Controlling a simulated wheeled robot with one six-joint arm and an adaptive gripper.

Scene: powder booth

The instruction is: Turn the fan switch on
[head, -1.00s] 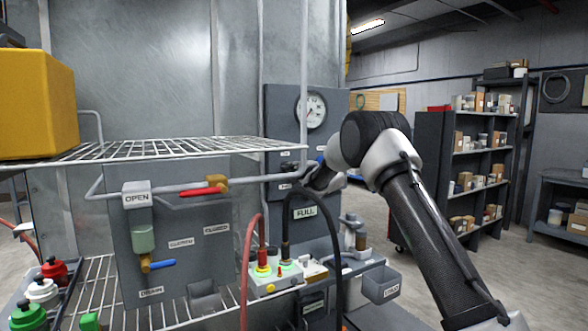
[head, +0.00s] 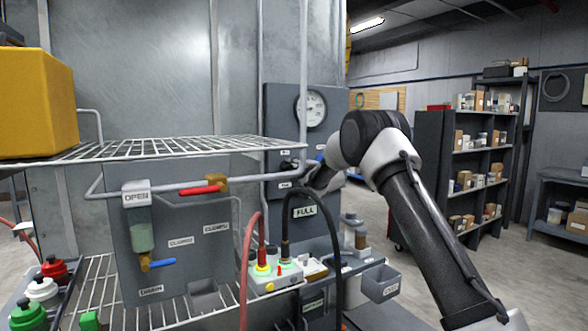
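A small black switch (head: 288,165) sits on the grey panel (head: 279,120) below a round gauge (head: 312,108). A small label is above it and another below it, both too small to read. I take it as the fan switch; its position is not clear. My gripper (head: 307,178) is at the panel, just right of the switch and very close to it. Whether it touches the switch cannot be told. The fingers are small, dark and partly hidden by my wrist, so their opening does not show.
A wire shelf (head: 150,148) with a yellow box (head: 38,103) is at the left. A pipe with a red-handled valve (head: 200,190) runs below it. Red and black hoses rise from a control box (head: 274,278) below the switch. Open floor and shelving (head: 480,165) lie to the right.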

